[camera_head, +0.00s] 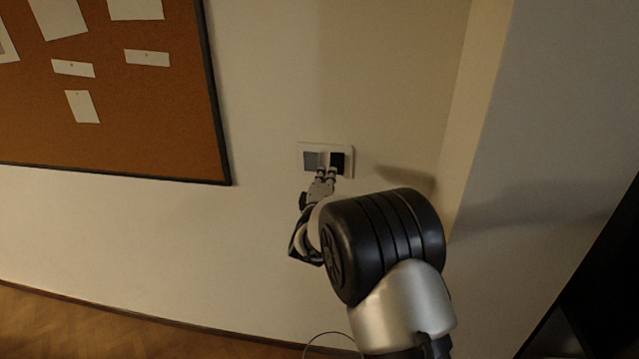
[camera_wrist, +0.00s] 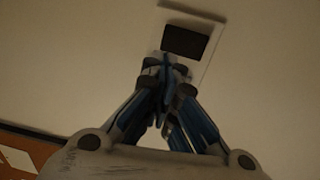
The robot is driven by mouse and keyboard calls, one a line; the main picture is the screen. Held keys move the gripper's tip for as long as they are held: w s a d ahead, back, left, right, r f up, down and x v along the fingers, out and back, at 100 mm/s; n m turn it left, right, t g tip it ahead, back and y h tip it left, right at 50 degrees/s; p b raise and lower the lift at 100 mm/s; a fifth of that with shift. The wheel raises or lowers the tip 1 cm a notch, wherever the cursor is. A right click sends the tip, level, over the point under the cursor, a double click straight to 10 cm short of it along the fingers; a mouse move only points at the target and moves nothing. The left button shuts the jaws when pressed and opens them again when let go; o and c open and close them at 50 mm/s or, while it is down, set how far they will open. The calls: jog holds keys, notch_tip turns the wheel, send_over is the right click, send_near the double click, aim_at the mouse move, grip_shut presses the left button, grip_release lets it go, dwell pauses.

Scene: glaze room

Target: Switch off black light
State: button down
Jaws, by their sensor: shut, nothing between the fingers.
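A white wall plate (camera_head: 325,147) holds two rocker switches side by side. The left switch (camera_head: 313,160) is grey, and the right one is a black switch (camera_head: 338,160). The black switch also shows in the wrist view (camera_wrist: 186,41), just beyond my fingertips. My gripper (camera_head: 327,171) is shut and empty, with its fingertips at the lower part of the plate, near the black switch's lower left. I cannot tell whether they touch it. In the wrist view my gripper (camera_wrist: 166,72) hides part of the plate.
A cork board (camera_head: 130,110) with several pinned papers hangs on the wall to the left. A wall corner (camera_head: 480,110) stands out to the right. The wall around the plate is bare. A wooden floor (camera_head: 60,325) shows at the lower left.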

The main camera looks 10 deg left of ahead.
jog(key=s, duration=0.5)
jog(key=shift+r+p, duration=0.25)
jog(key=shift+p, duration=0.1)
jog(key=shift+a, duration=0.1)
jog(key=s+d+r+m+g+y, duration=0.3)
jog(key=s+d+r+m+g, duration=0.45)
jog(key=s, duration=0.45)
jog(key=s+d+f+m+g, duration=0.1)
jog(key=s+d+m+g, duration=0.1)
jog(key=s, duration=0.9)
jog(key=s+d+f+m+g+h, duration=0.1)
jog(key=s+d+f+m+g, duration=0.1)
jog(key=s+d+m, duration=0.2)
jog(key=s+d+f+m+g+h, duration=0.1)
jog(key=s+d+m, duration=0.3)
jog(key=s, duration=1.4)
jog(key=d+f+g, duration=0.1)
jog(key=d, duration=0.3)
jog(key=shift+s+f, duration=0.15)
jog(key=shift+s, duration=0.2)
